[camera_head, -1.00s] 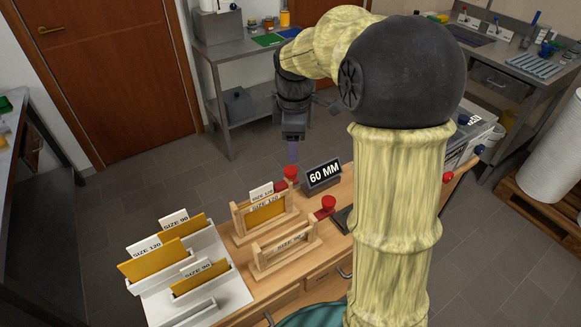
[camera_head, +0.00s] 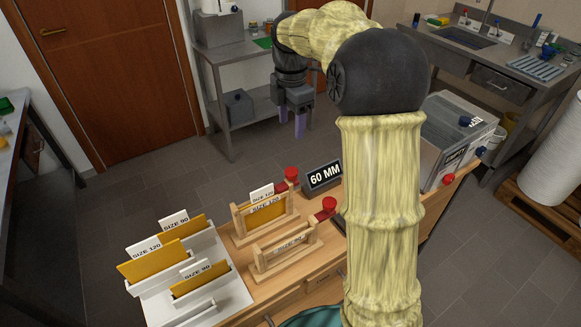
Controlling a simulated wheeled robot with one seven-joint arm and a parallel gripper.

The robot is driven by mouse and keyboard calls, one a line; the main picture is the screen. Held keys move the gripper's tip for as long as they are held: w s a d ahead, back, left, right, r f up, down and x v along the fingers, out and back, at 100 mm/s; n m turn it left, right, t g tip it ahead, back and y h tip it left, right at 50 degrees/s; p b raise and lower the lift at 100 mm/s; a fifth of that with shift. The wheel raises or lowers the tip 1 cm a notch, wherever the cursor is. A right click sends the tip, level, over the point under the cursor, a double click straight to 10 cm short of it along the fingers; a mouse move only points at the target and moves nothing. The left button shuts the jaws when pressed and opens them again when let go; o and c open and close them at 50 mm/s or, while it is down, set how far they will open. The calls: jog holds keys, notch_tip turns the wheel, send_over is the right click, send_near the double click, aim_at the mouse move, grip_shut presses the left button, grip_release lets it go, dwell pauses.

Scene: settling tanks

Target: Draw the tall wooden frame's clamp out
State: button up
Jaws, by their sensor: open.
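The tall wooden frame (camera_head: 236,222) stands on the wooden bench and holds a yellow panel (camera_head: 266,212) marked SIZE 120. Its red clamp (camera_head: 291,175) sits at the frame's right end, by the 60 MM sign. A lower wooden frame (camera_head: 256,261), marked SIZE 90, stands in front, with another red clamp (camera_head: 328,205) at its right end. My gripper (camera_head: 290,130) is open and empty, with its two purple fingers pointing down. In the picture it is above the tall frame's clamp and apart from it.
A white rack (camera_head: 235,292) with yellow SIZE 120 and SIZE 90 panels stands at the bench's left. The black 60 MM sign (camera_head: 324,175) is close to the right of the tall frame's clamp. My arm hides part of the bench.

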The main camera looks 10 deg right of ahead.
aim_at(292, 171)
notch_tip(292, 171, down, 16)
jog(key=shift+r+p, duration=0.1)
jog(key=shift+p, duration=0.5)
jog(key=shift+d, duration=0.1)
jog(key=shift+s, duration=0.1)
grip_shut()
